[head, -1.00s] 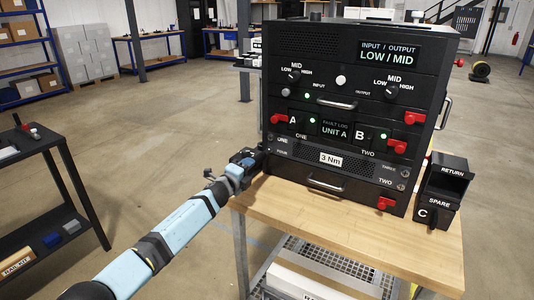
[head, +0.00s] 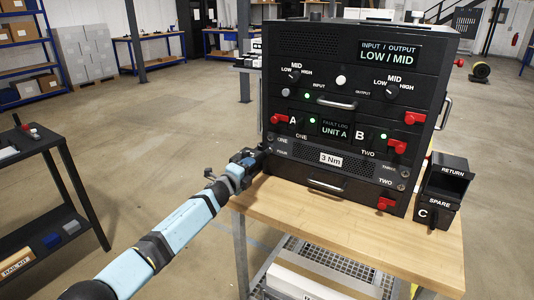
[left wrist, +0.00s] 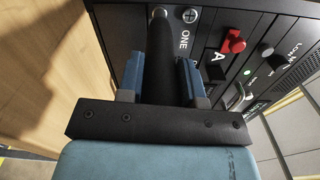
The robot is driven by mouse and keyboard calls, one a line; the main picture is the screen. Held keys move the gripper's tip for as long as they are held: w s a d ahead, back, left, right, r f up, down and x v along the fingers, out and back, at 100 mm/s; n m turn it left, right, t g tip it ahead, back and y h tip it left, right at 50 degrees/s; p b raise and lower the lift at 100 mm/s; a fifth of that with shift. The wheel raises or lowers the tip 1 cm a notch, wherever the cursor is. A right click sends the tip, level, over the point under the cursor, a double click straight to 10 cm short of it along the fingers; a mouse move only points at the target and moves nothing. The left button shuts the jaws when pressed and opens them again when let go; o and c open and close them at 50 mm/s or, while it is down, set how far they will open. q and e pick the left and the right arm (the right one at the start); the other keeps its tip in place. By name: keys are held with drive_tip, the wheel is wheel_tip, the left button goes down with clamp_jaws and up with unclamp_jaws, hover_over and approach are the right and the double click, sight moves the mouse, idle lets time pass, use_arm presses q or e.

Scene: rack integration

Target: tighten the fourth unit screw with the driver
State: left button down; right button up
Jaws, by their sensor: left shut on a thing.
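My left gripper (head: 256,158) is at the lower left of the black rack unit (head: 318,182) with the "3 Nm" label. In the left wrist view, its two blue fingers (left wrist: 160,82) are shut on the black driver (left wrist: 160,55). The driver's far end is at the panel, beside a bare screw (left wrist: 190,15) near the "ONE" label. The fourth screw, by the "FOUR" label in the head view, is hidden behind the driver and gripper, so contact with the tip cannot be seen. Two screws show at the unit's right end, the upper one (head: 405,173) by "THREE". My right gripper is out of view.
The rack stands on a wooden bench (head: 330,238). A return/spare box (head: 444,190) stands at the right. A dark cart (head: 45,150) is at the left, with open floor between.

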use_arm(q)
drive_tip(key=shift+r, duration=0.2)
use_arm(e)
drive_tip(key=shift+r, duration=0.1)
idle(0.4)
use_arm(q)
drive_tip(key=shift+s+a+p, duration=0.1)
drive_tip(key=shift+s+p, duration=0.25)
drive_tip(key=shift+p, duration=0.3)
drive_tip(key=p+v, duration=0.4)
drive_tip(key=v, duration=0.2)
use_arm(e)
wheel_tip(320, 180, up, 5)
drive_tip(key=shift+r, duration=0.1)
use_arm(q)
drive_tip(key=shift+s+a+f, duration=0.1)
drive_tip(key=shift+s+f, duration=0.05)
drive_tip(key=shift+f, duration=0.05)
